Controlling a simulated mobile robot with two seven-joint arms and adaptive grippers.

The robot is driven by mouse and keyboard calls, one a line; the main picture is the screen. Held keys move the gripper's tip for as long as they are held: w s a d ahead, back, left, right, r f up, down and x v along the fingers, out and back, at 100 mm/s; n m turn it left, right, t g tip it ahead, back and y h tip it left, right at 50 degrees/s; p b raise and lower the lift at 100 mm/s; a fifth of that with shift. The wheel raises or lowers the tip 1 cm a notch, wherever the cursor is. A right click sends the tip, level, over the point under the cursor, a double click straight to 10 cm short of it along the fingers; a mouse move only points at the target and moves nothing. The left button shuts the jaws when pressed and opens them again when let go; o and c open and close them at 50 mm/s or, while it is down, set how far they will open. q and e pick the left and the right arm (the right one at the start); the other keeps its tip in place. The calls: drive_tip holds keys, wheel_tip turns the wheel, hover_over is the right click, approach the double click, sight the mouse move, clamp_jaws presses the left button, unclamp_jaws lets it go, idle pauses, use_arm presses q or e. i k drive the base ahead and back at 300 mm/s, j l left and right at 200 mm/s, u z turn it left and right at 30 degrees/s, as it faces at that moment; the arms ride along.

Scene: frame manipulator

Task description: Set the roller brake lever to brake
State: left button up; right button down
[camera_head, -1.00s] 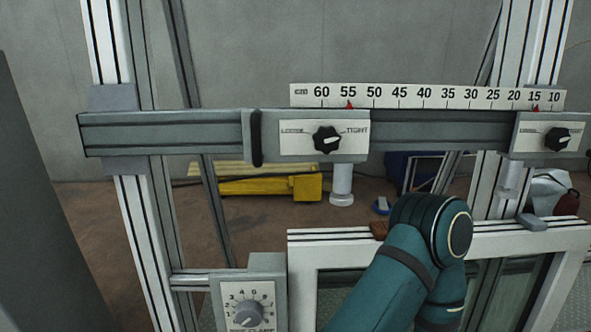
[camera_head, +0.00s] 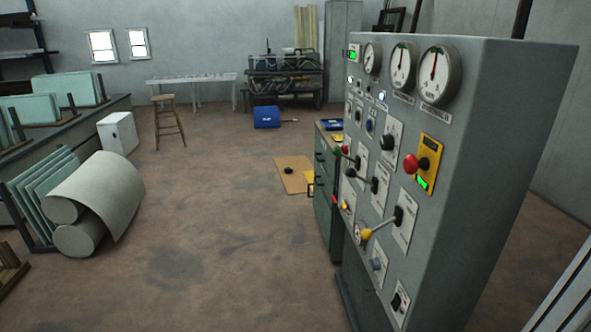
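A grey control cabinet (camera_head: 480,150) stands at the right, its panel seen at a steep angle. The panel carries several levers. Neither of my grippers is in view.
Dial gauges (camera_head: 440,75) and a red button on a yellow plate (camera_head: 429,164) are on the cabinet. A green drawer unit (camera_head: 325,190) stands beyond it. White rolls (camera_head: 88,205) lie at the left. The floor (camera_head: 220,240) between is open.

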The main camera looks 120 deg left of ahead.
sight(350, 172)
drive_tip(key=u, duration=3.25)
drive_tip(key=i+j+u, duration=0.1)
drive_tip(key=u, duration=0.2)
drive_tip(key=i+j, duration=0.85)
drive_tip(key=z, duration=0.05)
